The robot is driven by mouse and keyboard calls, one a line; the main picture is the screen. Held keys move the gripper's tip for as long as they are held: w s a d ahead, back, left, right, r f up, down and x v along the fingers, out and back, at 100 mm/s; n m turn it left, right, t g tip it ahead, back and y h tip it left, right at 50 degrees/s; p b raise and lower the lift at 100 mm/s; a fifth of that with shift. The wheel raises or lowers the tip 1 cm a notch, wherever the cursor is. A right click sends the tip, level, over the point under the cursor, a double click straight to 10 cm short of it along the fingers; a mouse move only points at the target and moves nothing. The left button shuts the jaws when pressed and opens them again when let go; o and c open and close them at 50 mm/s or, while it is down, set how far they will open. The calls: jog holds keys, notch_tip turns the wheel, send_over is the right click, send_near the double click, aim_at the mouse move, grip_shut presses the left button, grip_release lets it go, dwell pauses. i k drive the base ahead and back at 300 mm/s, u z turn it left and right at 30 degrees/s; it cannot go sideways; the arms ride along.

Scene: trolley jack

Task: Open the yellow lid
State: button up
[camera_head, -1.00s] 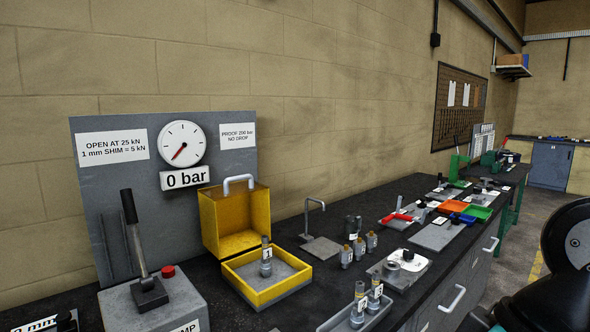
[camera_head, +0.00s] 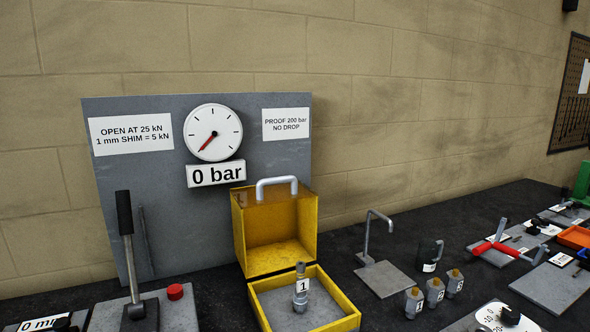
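The yellow lid (camera_head: 277,246) stands raised at the back of a yellow-rimmed box (camera_head: 345,300), against the grey panel. Its grey handle (camera_head: 277,182) is at its top edge. The box is open, and a small grey metal part tagged 1 (camera_head: 301,290) stands upright inside it. My gripper is not in view.
A gauge (camera_head: 213,133) on the grey panel (camera_head: 258,118) reads 0 bar. A pump lever (camera_head: 127,240) and a red button (camera_head: 175,291) are left of the box. A hooked stand (camera_head: 382,276) and several small fittings stand to the right.

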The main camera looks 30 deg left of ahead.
aim_at(275, 220)
jog(key=u, duration=0.4)
jog(key=i, duration=0.6)
jog(key=u, duration=1.05)
jog(key=i, duration=0.35)
jog(key=u, duration=0.35)
